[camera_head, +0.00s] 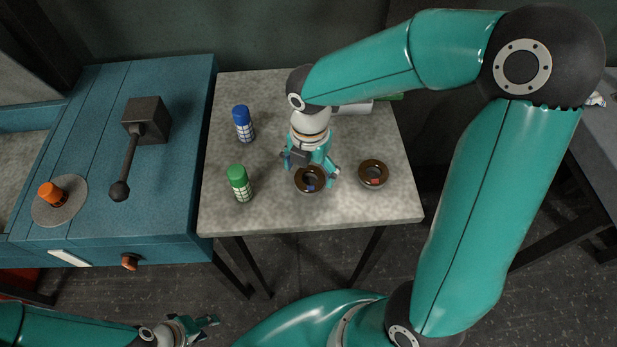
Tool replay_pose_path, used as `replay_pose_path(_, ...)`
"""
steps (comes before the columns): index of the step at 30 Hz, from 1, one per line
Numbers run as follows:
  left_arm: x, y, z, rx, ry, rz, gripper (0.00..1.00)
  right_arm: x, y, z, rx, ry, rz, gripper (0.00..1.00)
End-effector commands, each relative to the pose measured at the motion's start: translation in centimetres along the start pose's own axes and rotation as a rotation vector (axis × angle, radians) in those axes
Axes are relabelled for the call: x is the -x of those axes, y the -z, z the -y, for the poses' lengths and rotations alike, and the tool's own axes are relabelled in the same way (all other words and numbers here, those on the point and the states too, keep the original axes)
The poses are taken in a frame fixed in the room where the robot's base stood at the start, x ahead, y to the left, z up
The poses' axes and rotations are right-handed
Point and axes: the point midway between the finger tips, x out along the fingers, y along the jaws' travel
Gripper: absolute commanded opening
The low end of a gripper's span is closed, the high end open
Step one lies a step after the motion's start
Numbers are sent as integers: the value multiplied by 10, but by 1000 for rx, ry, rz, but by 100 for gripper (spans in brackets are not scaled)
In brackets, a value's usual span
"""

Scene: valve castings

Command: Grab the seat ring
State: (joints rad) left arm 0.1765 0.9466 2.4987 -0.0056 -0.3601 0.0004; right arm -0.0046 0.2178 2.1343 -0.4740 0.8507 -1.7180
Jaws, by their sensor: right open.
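Two dark brown rings lie on the grey stone-topped table. One ring (311,187) has a blue mark and the other ring (374,174), to its right, has a red mark. I cannot tell from their looks which is the seat ring. My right gripper (310,170) is open over the blue-marked ring, one finger to each side of it. The gripper partly hides that ring's far side, and I cannot tell whether the fingers touch it. My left gripper (204,327) is at the bottom left, away from the table; its opening is unclear.
A blue-capped bottle (243,123) and a green-capped bottle (239,183) stand on the table's left side. A white cylinder (353,108) lies at the back, partly behind my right arm. A teal bench (163,190) with a lever stands left. The table's front strip (310,218) is clear.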

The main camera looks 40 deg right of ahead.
Motion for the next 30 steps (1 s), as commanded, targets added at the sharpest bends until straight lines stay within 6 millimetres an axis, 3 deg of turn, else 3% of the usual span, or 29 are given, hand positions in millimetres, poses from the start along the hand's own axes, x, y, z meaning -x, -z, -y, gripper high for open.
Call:
replay_pose_path(4,0,0,0,0,0,0,40,-15,-1,0,-1,1,-1,89)
replay_pose_path(12,0,0,0,0,0,0,40,-17,-1,0,-1,-1,0,87)
replay_pose_path(27,0,0,0,0,0,0,40,-17,-1,0,-1,-2,1,4)
replay_pose_path(30,0,0,0,0,0,0,40,-16,-1,-1,-2,-4,1,0)
